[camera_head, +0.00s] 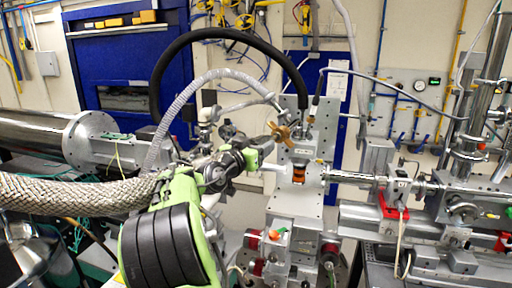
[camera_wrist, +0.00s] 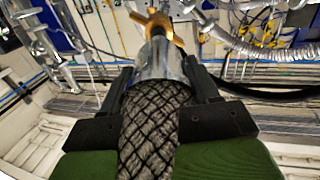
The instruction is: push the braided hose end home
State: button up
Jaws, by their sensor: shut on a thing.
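In the wrist view, my gripper (camera_wrist: 165,82) is shut on the braided hose (camera_wrist: 150,130), with one black finger on each side. The hose's smooth metal end (camera_wrist: 166,60) sticks out beyond the fingers. A brass winged fitting (camera_wrist: 157,22) shows right at the tip of that end; I cannot tell whether they touch or how deep the end sits. In the head view, my gripper (camera_head: 262,148) is beside the brass fitting (camera_head: 281,134), in front of an upright metal plate. The hose end is mostly hidden there by my gripper and arm.
A grey ribbed hose (camera_head: 172,112) and a thick black hose (camera_head: 160,65) arch close behind my arm. A thick braided hose (camera_head: 75,194) crosses the left foreground. Beamline hardware (camera_head: 400,190) crowds the right; a steel pipe (camera_head: 40,135) lies left.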

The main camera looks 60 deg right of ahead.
aim_at(266, 141)
jog(key=d, duration=0.5)
jog(key=shift+s+d+f, duration=0.15)
jog(key=shift+s+d, duration=0.05)
jog(key=shift+a, duration=0.1)
jog(key=o, duration=0.8)
jog(key=a+b, duration=0.1)
jog(key=a, duration=0.4)
jog(key=a+b, duration=0.2)
jog(key=a, duration=0.3)
jog(key=w+a+b, duration=0.1)
jog(key=a+b, duration=0.1)
jog(key=a, duration=0.3)
jog(key=shift+w+a, duration=0.1)
jog(key=shift+a, duration=0.3)
jog(key=shift+f, duration=0.1)
